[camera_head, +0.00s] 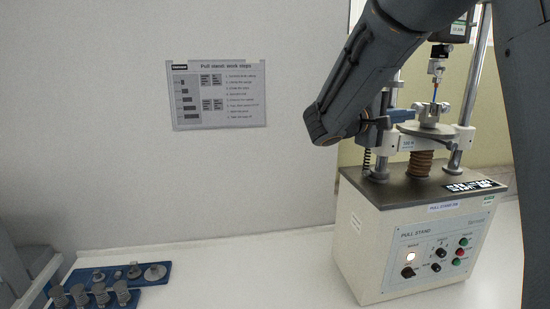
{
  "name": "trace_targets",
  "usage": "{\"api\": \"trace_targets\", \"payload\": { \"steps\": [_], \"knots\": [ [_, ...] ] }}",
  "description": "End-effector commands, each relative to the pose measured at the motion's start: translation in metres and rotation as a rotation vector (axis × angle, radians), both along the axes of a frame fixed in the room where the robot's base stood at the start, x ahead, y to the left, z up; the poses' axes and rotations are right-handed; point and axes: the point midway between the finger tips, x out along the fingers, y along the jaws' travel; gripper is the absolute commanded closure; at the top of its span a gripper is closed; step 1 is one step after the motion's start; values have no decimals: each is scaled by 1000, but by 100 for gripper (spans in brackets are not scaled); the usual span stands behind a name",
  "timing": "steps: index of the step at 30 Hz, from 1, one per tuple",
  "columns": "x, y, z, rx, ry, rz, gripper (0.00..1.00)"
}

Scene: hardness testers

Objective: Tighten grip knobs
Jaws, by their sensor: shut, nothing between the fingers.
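The pull stand (415,247) stands on the white bench at the right. A silver lower grip (428,124) sits on its round plate above the threaded column, with small side knobs (444,107) showing. My arm hides part of the stand's left side.
A blue tray (98,275) with several metal grips and discs lies at the lower left. A work-steps sheet (218,95) hangs on the wall. The stand's posts (470,95) flank the grips. The front panel (435,256) has a lit lamp and knobs. Mid-bench is clear.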

Motion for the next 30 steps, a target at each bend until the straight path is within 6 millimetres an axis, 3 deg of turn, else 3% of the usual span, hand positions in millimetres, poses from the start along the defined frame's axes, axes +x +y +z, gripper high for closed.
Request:
{"api": "trace_targets", "payload": {
  "steps": [10, 30],
  "knots": [
    [6, -32, -2, 1, 0, -2, 100],
    [8, -34, 0, 1, 0, 0, 100]
  ]
}}
